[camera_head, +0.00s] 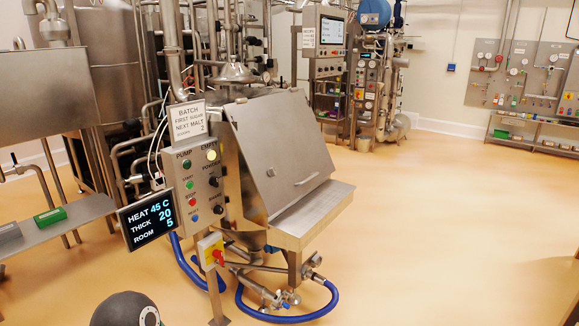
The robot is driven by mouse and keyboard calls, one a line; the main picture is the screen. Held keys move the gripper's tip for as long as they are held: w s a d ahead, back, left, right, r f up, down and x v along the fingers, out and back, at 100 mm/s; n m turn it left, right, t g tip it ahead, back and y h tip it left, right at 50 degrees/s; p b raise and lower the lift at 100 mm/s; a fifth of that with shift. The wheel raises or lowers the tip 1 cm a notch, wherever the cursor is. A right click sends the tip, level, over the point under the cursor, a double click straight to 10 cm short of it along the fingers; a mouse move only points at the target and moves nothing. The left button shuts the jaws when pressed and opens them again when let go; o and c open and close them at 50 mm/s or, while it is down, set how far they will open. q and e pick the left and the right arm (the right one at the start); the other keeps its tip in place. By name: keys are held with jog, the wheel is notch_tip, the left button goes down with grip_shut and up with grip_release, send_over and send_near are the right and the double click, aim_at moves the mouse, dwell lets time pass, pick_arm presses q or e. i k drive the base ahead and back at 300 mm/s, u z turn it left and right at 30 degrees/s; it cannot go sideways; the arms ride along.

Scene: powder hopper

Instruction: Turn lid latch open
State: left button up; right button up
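The steel powder hopper stands in the middle of the view, with its large sloping lid (282,135) lying closed against the body as far as I can see. A small latch-like fitting (270,172) sits on the lower left of the lid's face. A short bar handle (306,181) is to its right, near the lid's lower edge. Both are small here, and I cannot tell which way the latch is turned. Neither of my grippers shows. A dark rounded part at the bottom left may be mine.
A steel shelf (85,211) holds a green box (50,217). A blue hose (290,318) loops beneath the hopper. Floor on the right is clear.

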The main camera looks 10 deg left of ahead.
aim_at(271, 172)
jog(key=u, duration=0.35)
jog(key=i, duration=1.6)
jog(key=u, duration=0.5)
